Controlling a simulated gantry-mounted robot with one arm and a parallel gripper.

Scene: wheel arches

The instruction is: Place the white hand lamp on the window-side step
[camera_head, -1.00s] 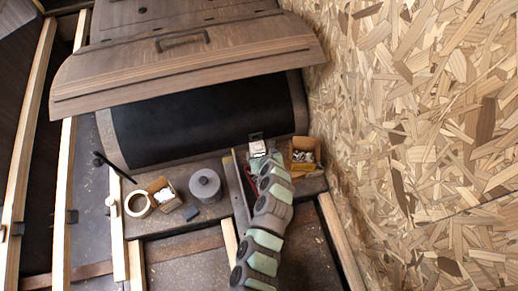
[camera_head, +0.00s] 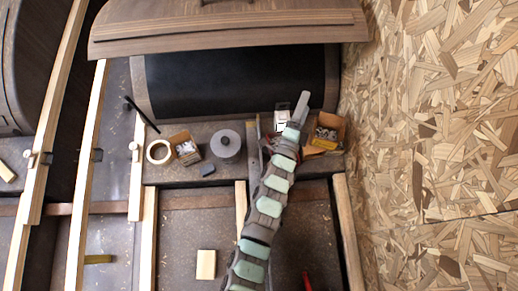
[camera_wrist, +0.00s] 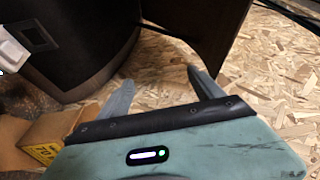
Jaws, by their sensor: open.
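My gripper (camera_head: 303,100) is above the step's right part, between a small white object and an open cardboard box. In the wrist view my gripper (camera_wrist: 163,84) has its two fingers spread, with nothing between them. The small white object (camera_head: 282,117) stands upright on the step against the black panel; part of it shows at the wrist view's left edge (camera_wrist: 12,48). It may be the white hand lamp, but I cannot tell. The step (camera_head: 165,176) is a dark ledge running below the black curved panel.
The cardboard box (camera_head: 331,122) holds small parts beside the chipboard wall (camera_head: 440,130); it also shows in the wrist view (camera_wrist: 50,130). A tape roll (camera_head: 152,151), small box (camera_head: 186,150) and grey round container (camera_head: 226,142) stand further left. A wooden block (camera_head: 206,264) lies below on the floor.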

